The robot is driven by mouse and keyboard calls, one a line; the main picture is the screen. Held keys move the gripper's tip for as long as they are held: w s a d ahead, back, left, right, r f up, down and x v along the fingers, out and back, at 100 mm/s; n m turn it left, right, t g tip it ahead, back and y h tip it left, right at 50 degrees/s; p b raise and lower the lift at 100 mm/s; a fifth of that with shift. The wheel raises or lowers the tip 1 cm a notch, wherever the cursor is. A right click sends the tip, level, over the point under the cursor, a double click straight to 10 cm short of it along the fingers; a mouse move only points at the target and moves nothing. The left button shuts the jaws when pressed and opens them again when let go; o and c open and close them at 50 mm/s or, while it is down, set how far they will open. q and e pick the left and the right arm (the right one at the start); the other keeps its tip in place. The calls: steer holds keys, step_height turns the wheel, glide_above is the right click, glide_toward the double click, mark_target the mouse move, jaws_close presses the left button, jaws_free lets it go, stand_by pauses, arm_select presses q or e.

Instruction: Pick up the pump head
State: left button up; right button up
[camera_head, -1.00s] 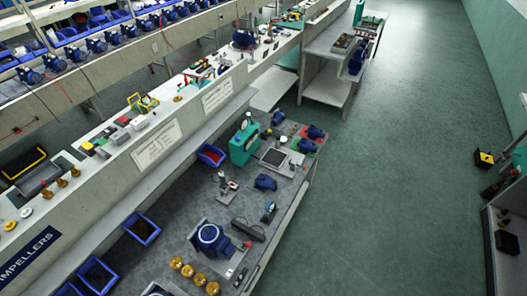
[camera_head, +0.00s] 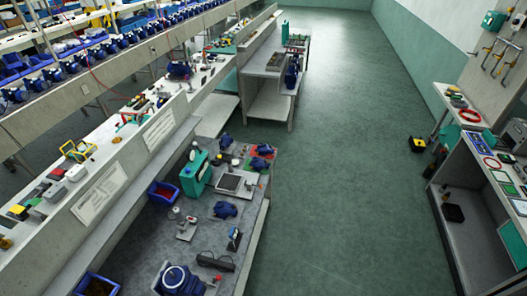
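Several dark blue pump parts sit on the grey workbench (camera_head: 236,186) in the lower middle of the head view. A large round blue pump body (camera_head: 180,280) stands at the bottom edge, partly cut off. A smaller blue part (camera_head: 225,209) lies right of the middle of the bench. Two blue parts (camera_head: 263,149) lie near the bench's far right, by a red and a green mat. Another blue part (camera_head: 226,139) sits at the far end. I cannot tell which of them is the pump head. Neither of my grippers is in view.
A teal machine (camera_head: 195,173) and blue bins (camera_head: 162,194) stand on the bench's left side. A black bar (camera_head: 215,262) lies near the front. The green floor (camera_head: 340,190) is clear between this bench and the right shelf unit (camera_head: 460,220), except for a yellow-black object (camera_head: 417,144).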

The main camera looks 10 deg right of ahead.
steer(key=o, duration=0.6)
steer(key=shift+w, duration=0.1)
